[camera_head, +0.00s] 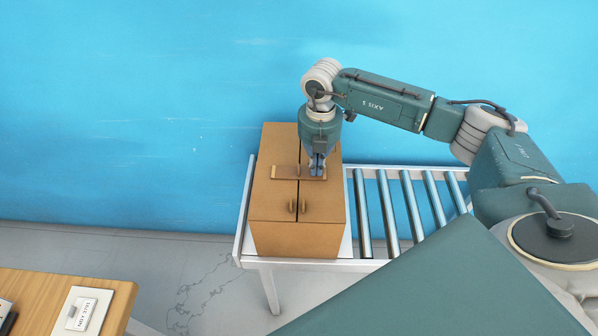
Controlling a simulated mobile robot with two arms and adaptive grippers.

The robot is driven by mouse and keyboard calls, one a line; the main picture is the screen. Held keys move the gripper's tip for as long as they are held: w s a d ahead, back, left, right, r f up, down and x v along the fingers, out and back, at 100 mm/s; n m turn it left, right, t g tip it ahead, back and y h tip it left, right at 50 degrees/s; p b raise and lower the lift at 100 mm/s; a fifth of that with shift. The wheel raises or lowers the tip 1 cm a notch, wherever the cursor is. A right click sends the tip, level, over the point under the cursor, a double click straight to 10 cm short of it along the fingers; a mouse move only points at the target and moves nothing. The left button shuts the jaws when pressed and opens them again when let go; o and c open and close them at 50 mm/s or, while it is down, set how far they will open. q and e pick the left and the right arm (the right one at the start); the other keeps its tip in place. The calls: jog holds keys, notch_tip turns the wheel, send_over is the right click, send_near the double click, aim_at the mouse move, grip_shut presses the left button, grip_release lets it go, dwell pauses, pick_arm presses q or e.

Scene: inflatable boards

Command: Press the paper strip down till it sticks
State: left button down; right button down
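The paper strip (286,172) is a brown band lying across the centre seam on top of a cardboard box (275,205). Its left end looks slightly raised, and its middle and right part are partly covered by my gripper. My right gripper (316,171) points straight down on the strip just right of the seam. Its fingertips are close together and appear to touch the strip, but I cannot tell whether there is contact. Nothing shows between the fingers. My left gripper is not in view.
The box stands at the left end of a roller conveyor (387,213) with a metal frame. Bare rollers lie to its right. A blue wall (140,110) is close behind. A wooden table (115,291) with a labelled white item (82,312) is at the lower left.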

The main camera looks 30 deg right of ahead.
jog(key=shift+r+p, duration=1.9)
jog(key=shift+r, duration=1.1)
